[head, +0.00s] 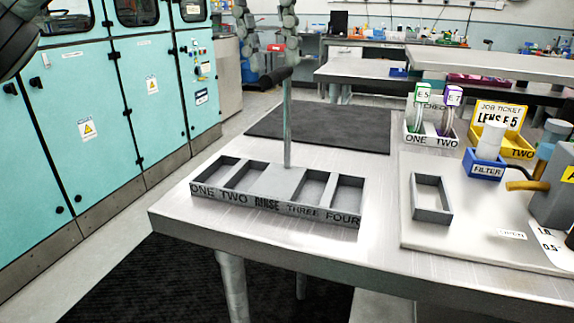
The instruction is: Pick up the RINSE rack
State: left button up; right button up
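The RINSE rack (278,213) is a long grey tray on the metal table. Its front reads ONE, TWO, RINSE, THREE, FOUR. Open, empty-looking slots lie on both sides of a flat middle block. A thin grey post (287,125) rises upright from that block to a short dark crossbar (278,74). Part of my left gripper or arm (18,38) shows as a dark rounded shape at the top left corner, apart from the rack. Its fingertips cannot be made out. My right gripper is not in view.
A dark mat (325,125) lies behind the rack. To the right are a rack with tubes E5 and E7 (430,128), a yellow job ticket holder (498,122), a blue FILTER box (484,165) and an empty grey frame (431,200). The table's front edge is close to the rack.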

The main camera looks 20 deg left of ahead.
pick_arm(q)
jog(key=shift+w+d+f+b, duration=0.15)
jog(key=shift+w+f+b, duration=0.2)
jog(key=shift+f, duration=0.45)
notch_tip(320, 180, down, 6)
jog(key=s+d, duration=0.1)
jog(key=shift+s+d+b, duration=0.15)
jog(key=shift+d+b, duration=0.05)
jog(key=shift+b, duration=0.1)
grip_shut()
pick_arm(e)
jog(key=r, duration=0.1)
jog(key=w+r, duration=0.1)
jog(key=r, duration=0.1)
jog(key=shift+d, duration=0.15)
